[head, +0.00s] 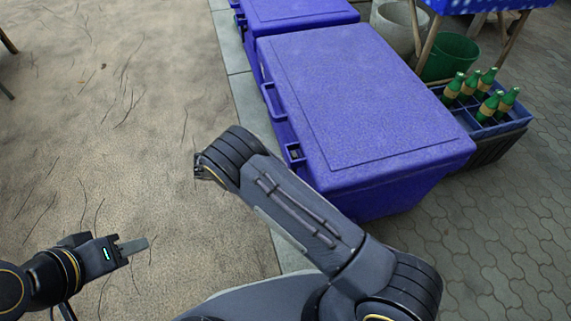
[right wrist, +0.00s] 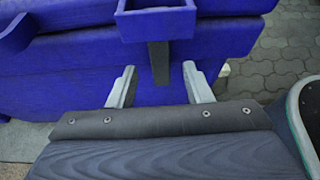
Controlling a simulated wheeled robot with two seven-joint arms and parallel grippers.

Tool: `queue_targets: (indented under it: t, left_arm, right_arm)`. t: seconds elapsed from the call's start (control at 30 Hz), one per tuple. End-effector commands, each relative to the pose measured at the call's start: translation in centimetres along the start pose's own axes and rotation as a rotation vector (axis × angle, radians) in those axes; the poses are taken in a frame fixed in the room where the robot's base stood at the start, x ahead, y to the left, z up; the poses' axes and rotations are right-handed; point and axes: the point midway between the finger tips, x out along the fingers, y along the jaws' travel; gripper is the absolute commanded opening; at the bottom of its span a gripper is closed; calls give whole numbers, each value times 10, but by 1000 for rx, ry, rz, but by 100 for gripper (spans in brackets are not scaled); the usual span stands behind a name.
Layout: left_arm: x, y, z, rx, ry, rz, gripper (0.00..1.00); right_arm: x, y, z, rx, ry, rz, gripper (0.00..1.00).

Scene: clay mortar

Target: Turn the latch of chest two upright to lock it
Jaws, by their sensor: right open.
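A large blue chest (head: 365,95) with a closed lid stands in front of me, and its front also fills much of the right wrist view (right wrist: 70,85). In that view a blue bracket (right wrist: 157,20) sticks out from the chest, and a dark grey latch tab (right wrist: 158,64) points straight down below it. My right gripper (right wrist: 161,86) is open, with one fingertip on each side of the tab and a gap to both.
A second blue chest (head: 298,14) stands behind the first. A crate (head: 515,125) with several green bottles (head: 486,85) is to the right, near a green bucket (head: 449,57) and a pale pot (head: 397,25). Sandy ground (head: 110,120) at the left is mostly free.

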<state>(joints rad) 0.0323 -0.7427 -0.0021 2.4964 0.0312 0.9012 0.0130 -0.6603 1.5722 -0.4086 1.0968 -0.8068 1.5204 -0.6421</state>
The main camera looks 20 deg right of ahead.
Motion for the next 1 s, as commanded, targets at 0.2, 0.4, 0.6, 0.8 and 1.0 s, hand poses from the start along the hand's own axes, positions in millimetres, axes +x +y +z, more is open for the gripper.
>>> queue_targets:
  t: [0.2,0.4,0.6,0.8,1.0]
  left_arm:
    - [-5,2,-2,0,0,0,36]
    - [-5,2,-2,0,0,0,36]
    - [-5,2,-2,0,0,0,36]
    - [-5,2,-2,0,0,0,36]
    - [-5,2,-2,0,0,0,36]
  right_arm:
    - [-30,0,0,0,0,0,45]
    - [-36,0,0,-1,0,-1,45]
    - [-36,0,0,-1,0,-1,45]
    - [-36,0,0,0,0,-1,45]
    - [-29,0,25,55,80,-61,45]
